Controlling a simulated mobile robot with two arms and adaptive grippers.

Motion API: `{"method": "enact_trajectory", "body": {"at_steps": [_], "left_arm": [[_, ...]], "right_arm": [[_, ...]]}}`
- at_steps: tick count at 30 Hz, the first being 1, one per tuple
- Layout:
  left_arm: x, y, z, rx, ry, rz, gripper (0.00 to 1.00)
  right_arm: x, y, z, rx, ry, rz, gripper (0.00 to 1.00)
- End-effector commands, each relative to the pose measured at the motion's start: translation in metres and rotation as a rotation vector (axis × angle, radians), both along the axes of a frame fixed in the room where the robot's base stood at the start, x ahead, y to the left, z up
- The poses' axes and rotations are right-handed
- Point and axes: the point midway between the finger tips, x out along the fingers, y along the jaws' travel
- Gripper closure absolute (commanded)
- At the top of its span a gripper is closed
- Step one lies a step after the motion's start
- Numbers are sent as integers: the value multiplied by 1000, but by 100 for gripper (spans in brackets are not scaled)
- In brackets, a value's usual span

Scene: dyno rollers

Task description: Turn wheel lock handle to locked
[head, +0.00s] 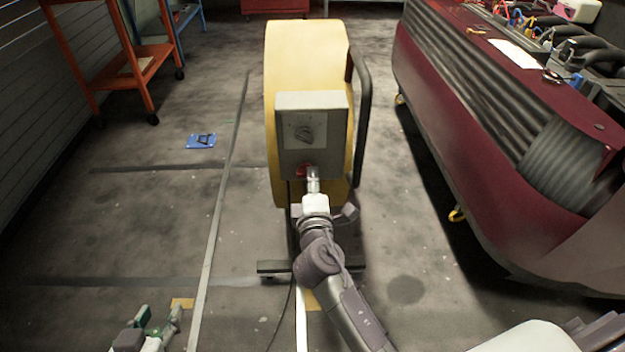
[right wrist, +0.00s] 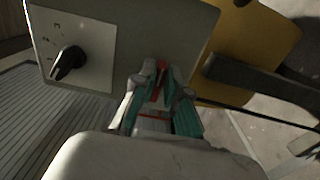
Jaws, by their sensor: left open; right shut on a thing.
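A grey control box (head: 312,110) is mounted on the front of a tall yellow drum-shaped unit (head: 306,55). A small red handle (head: 303,169) shows at the lower front of the box. My right gripper (head: 312,180) is at this handle, and in the right wrist view the red part (right wrist: 161,72) shows between its closed fingers. The fingers hide most of the handle, so its exact angle cannot be told. My left gripper (head: 158,322) is low at the bottom left, open and empty, away from the box.
A black dial (right wrist: 68,63) sits on the box beside my right gripper. A black curved handrail (head: 362,115) runs down the drum's right side. A dark red machine (head: 480,130) stands at right, an orange cart (head: 135,78) at left. Floor between is mostly clear.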

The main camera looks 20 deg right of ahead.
Motion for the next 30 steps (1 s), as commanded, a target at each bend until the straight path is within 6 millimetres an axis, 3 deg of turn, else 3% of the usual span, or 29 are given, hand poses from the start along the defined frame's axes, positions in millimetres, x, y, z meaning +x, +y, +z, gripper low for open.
{"method": "enact_trajectory", "body": {"at_steps": [8, 9, 13, 23, 30], "left_arm": [[0, 0, 0, 0, 0, 0, 53], [0, 0, 0, 0, 1, 0, 53], [0, 0, 0, 0, 1, 0, 53], [0, 0, 0, 0, 0, 1, 53], [0, 0, 0, 0, 1, 0, 53]], "right_arm": [[0, 0, -2, 5, 3, -1, 100], [0, 0, -2, 5, 3, -1, 81], [0, 0, -1, 4, 2, -1, 62], [-3, 1, -1, 2, 1, 0, 62], [-39, 12, -2, 5, 5, 1, 62]]}}
